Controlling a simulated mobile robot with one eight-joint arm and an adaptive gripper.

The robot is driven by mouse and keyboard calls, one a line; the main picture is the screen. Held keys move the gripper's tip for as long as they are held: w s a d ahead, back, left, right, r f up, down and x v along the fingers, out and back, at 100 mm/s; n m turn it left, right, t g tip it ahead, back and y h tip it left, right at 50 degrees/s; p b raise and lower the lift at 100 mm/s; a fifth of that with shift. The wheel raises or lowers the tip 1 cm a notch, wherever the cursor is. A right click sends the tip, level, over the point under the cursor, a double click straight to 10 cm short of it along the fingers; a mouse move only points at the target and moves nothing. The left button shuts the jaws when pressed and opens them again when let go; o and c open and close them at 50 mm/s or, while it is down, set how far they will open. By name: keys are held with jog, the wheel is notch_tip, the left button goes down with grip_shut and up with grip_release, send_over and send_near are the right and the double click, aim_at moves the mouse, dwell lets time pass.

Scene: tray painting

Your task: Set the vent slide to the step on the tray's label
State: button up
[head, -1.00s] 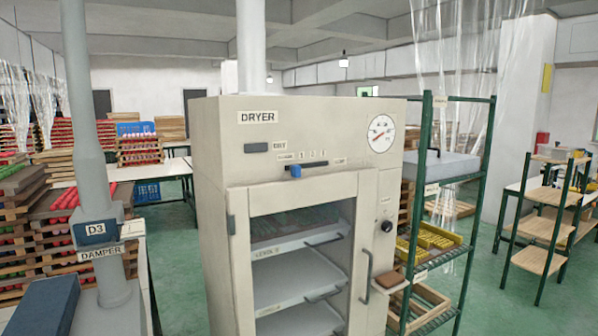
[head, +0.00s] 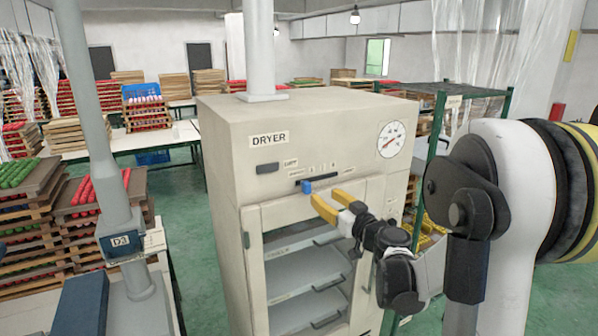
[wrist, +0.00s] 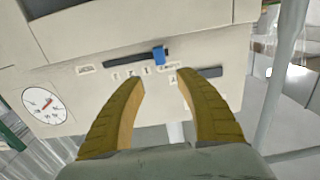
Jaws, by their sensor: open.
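The vent slide's blue knob (head: 307,187) sits at the left end of a dark slot on the dryer's (head: 228,150) upper front. In the wrist view, which is turned over, the blue knob (wrist: 159,56) is at the slot's right end. My gripper (head: 326,196) is open, with its yellow fingers pointing at the panel just right of and below the knob. In the wrist view the gripper's fingertips (wrist: 160,76) lie either side of the knob's line, apart from it. The step marks by the slot and a shelf label (head: 279,252) are too small to read.
A round gauge (head: 391,139) is on the panel's right side. The dryer's glass door is below the slot. A damper pipe (head: 117,215) stands at the left and a green rack (head: 436,145) at the right. My arm covers much of the right side.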

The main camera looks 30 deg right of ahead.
aim_at(309, 185)
jog(key=w, duration=1)
jog(key=shift+w+a+p, duration=0.25)
jog(key=shift+w+p, duration=0.1)
jog(key=shift+c, duration=0.2)
jog(key=shift+s, duration=0.1)
grip_shut()
